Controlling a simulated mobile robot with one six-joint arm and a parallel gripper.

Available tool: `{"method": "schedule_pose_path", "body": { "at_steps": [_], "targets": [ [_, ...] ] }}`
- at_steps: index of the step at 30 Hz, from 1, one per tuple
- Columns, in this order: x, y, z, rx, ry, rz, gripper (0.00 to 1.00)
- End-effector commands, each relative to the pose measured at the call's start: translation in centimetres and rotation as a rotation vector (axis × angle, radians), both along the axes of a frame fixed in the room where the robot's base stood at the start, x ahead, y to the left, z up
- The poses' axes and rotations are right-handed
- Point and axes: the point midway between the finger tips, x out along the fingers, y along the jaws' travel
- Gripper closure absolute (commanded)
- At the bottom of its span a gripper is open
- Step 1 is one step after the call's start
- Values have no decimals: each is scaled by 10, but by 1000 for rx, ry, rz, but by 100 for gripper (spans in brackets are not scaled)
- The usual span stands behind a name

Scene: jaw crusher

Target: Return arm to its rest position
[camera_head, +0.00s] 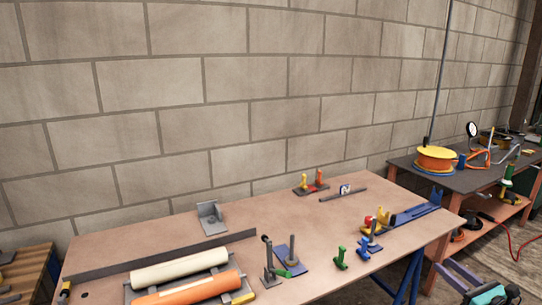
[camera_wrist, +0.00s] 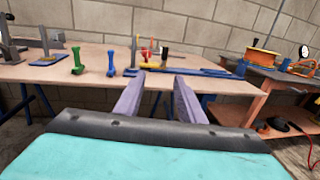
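My gripper (camera_head: 470,280) shows at the lower right of the head view, in front of the workbench (camera_head: 140,234) and apart from it. In the wrist view its two purple fingers (camera_wrist: 158,88) stand apart with nothing between them. They point toward the workbench, which also shows in this view (camera_wrist: 95,50). Its teal body fills the bottom of the wrist view. Most of my arm is out of view.
The bench carries a cream roller (camera_head: 180,268), an orange roller (camera_head: 190,291), green bolt-like parts (camera_head: 340,258) and a blue rail (camera_head: 412,212). A second table (camera_head: 405,162) with an orange spool (camera_head: 437,158) stands at right. A red cable (camera_head: 515,250) lies on the floor.

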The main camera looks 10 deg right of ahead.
Motion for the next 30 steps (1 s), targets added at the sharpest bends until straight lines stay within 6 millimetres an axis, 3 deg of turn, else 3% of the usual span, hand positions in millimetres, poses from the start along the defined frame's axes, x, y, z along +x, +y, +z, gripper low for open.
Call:
{"method": "schedule_pose_path", "body": {
  "at_steps": [5,19,26,30],
  "targets": [
    [3,3,-2,-3,5,6,64],
    [42,59,-51,-98,109,121,64],
    [66,110,-94,-194,195,234,64],
    [80,158,-135,-290,266,349,64]
  ]
}}
